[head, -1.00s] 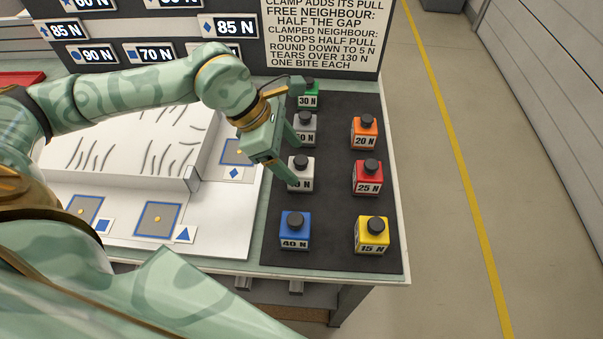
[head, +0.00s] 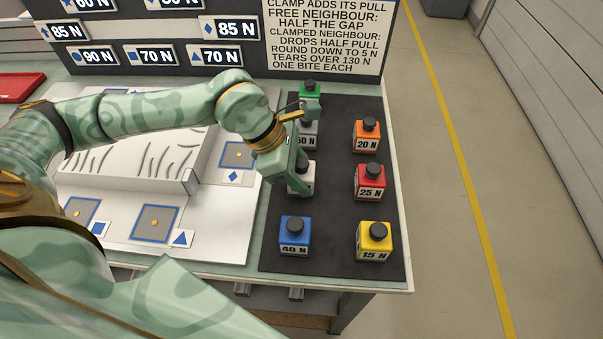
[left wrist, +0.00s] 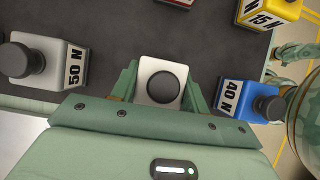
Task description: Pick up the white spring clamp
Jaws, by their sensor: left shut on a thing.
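The white spring clamp (head: 308,178) is a small white block with a dark round knob on top, in the middle of the left column of clamps on the dark mat. My left gripper (head: 302,172) hides most of it and its label in the head view. In the left wrist view the white clamp (left wrist: 161,83) is seen from above, between the two green fingers, which are shut on its sides. Whether it touches the mat cannot be told. My right gripper is not in view.
The dark mat (head: 335,225) also holds the blue 40 N clamp (head: 294,236) in front, the grey 50 N clamp (head: 307,137) and green clamp (head: 309,91) behind, and orange (head: 367,136), red (head: 369,182) and yellow (head: 374,243) clamps to the right. A white board (head: 225,215) lies left.

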